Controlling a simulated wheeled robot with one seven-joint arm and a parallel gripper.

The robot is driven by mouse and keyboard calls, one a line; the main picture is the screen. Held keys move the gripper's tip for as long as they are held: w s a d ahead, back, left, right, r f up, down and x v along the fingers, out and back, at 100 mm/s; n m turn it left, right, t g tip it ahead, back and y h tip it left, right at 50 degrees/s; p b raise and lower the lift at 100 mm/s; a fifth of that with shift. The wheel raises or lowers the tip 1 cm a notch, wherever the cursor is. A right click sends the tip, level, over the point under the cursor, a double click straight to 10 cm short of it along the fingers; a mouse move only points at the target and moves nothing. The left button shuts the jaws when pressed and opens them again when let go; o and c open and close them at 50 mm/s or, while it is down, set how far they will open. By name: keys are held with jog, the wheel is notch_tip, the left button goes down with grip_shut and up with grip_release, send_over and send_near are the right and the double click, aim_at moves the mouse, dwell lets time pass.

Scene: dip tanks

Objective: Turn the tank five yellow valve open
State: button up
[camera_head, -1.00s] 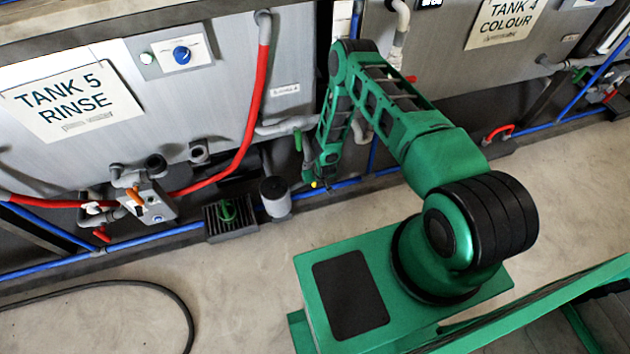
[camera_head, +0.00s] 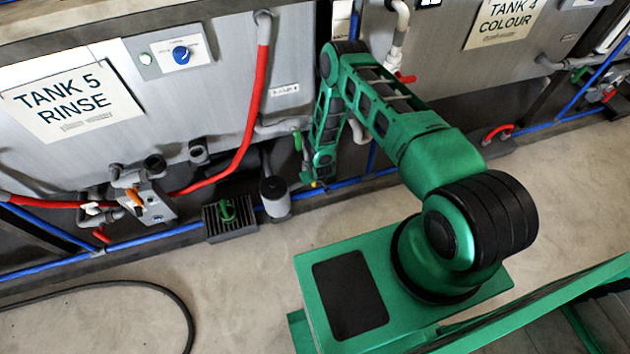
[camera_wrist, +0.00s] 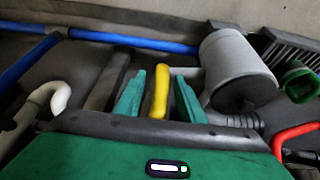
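The yellow valve handle (camera_wrist: 160,92) stands between the two green fingers of my gripper (camera_wrist: 159,76) in the wrist view. A gap shows on each side of the handle, so the fingers are open around it and look apart from it. In the head view my gripper (camera_head: 318,180) is low by the tank front, right of the grey cylinder. Only a small yellow bit of the handle (camera_head: 314,184) shows there; my arm hides most of the valve. The tank 5 sign (camera_head: 73,101) is on the panel at left.
A grey cylinder (camera_wrist: 236,66) stands close right of the fingers. A blue pipe (camera_wrist: 135,40) runs behind, and a pale bent pipe (camera_wrist: 55,97) is at left. A green-handled drain box (camera_head: 229,218) and red hose (camera_head: 250,110) are nearby. The floor in front is mostly clear.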

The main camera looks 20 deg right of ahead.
jog(key=shift+r, duration=0.1)
jog(key=v, duration=1)
jog(key=shift+s+r, duration=0.2)
jog(key=w+d+r+g+h, duration=0.1)
jog(key=d+r, duration=0.4)
jog(key=r, duration=0.4)
jog(key=d+r+m, duration=0.1)
jog(key=d+r, duration=0.4)
jog(key=r, duration=0.5)
jog(key=w+d+r+g+h, duration=0.1)
jog(key=d+r, duration=0.3)
jog(key=r, duration=0.5)
jog(key=s+d+r+m+g, duration=0.1)
jog(key=s+d+r, duration=0.2)
jog(key=s+r, duration=0.35)
jog(key=s+d+r+m, duration=0.1)
jog(key=s+d+r, duration=0.2)
jog(key=r, duration=0.7)
jog(key=s+r+m, duration=0.1)
jog(key=s+r, duration=0.4)
jog(key=s, duration=0.4)
jog(key=s+a+r+m+g+y, duration=0.1)
jog(key=s+r, duration=0.4)
jog(key=s, duration=0.4)
jog(key=s+a+r+m+y, duration=0.1)
jog(key=s+r, duration=0.4)
jog(key=s, duration=0.4)
